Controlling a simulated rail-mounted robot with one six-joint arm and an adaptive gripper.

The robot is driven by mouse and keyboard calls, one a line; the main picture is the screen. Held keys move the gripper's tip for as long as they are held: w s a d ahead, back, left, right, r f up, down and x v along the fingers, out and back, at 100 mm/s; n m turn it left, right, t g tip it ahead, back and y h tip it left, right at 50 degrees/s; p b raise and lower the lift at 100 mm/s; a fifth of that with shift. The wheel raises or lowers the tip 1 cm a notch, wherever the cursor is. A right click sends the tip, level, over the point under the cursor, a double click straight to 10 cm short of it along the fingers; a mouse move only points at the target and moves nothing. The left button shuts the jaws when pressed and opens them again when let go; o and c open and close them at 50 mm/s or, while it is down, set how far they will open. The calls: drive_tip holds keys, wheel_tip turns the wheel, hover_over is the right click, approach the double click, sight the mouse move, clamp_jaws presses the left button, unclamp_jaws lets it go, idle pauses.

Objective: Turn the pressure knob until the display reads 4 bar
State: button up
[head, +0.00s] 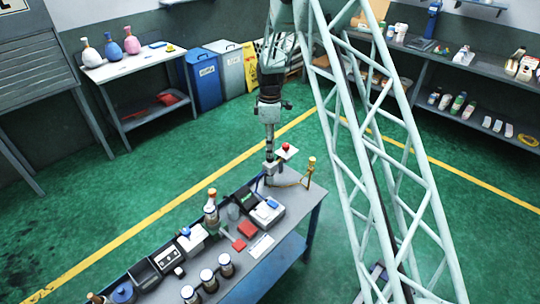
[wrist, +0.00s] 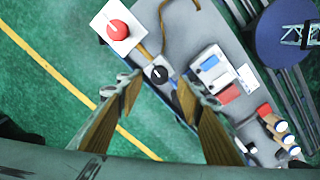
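A round black knob (wrist: 158,74) with a light pointer mark shows in the wrist view, near the end of the grey bench (wrist: 228,42). My gripper (wrist: 158,86) is open, with its fingers apart on the left and right of the knob in the picture. I cannot tell the height gap or whether they touch it. In the head view my gripper (head: 270,152) points down over the near-wall end of the bench, and the knob itself is hard to make out there. No readable pressure figure shows in either view.
A red button on a white plate (wrist: 118,29) stands close beside the knob; the red button (head: 286,147) also shows in the head view. A brass-topped post (head: 311,163), a blue-and-white device (head: 268,211) and several jars crowd the bench.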

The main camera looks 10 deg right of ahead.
sight(270, 159)
drive_tip(key=shift+f, duration=2.4)
drive_tip(key=c, duration=0.9)
drive_tip(key=shift+f+m, duration=0.1)
drive_tip(key=shift+m, duration=0.4)
drive_tip(key=m+b, duration=0.3)
drive_tip(key=m, duration=0.1)
drive_tip(key=shift+m, duration=0.3)
drive_tip(key=shift+m+b, duration=1.3)
drive_tip(key=shift+m, duration=1.5)
